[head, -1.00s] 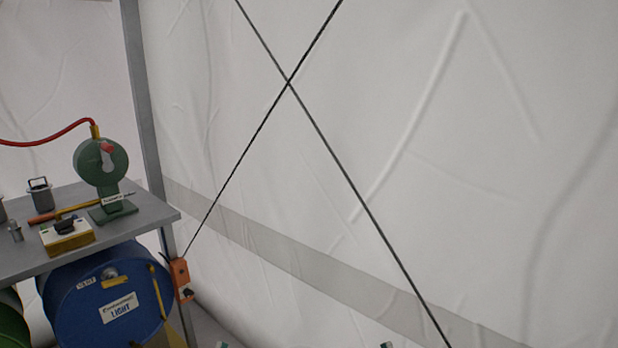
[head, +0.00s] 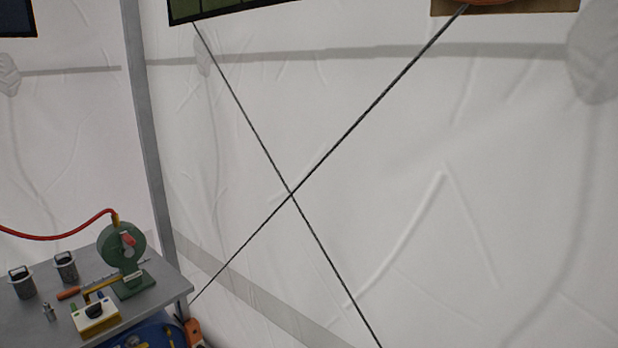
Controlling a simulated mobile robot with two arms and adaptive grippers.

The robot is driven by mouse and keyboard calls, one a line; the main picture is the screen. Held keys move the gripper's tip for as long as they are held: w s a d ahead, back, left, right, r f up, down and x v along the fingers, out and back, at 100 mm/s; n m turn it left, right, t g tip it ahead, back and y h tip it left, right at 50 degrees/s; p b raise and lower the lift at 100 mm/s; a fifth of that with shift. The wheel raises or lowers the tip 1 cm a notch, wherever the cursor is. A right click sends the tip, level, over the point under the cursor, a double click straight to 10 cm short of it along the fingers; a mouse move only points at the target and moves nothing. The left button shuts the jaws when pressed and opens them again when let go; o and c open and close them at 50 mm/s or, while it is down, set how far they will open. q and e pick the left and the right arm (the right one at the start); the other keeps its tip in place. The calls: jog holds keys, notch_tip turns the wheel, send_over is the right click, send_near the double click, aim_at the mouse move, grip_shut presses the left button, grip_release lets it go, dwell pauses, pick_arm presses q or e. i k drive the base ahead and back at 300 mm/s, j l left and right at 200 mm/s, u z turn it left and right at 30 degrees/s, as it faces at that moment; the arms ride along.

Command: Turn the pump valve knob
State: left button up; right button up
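The green pump (head: 118,246) stands on the grey table at the lower left of the head view. It has a round upright body on a flat green base. A small red knob (head: 128,239) sits on its face. A red hose (head: 62,232) runs from the yellow fitting on its top to the left edge. Neither of my grippers shows in the view.
The grey table (head: 160,294) also holds two grey canisters, a yellow-and-white box (head: 96,317) with a black knob, and an orange-handled tool. A blue barrel (head: 150,336) is partly visible below. Crossed black cables (head: 291,194) hang before the white tent wall.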

aim_at(94, 312)
jog(key=u, duration=1.3)
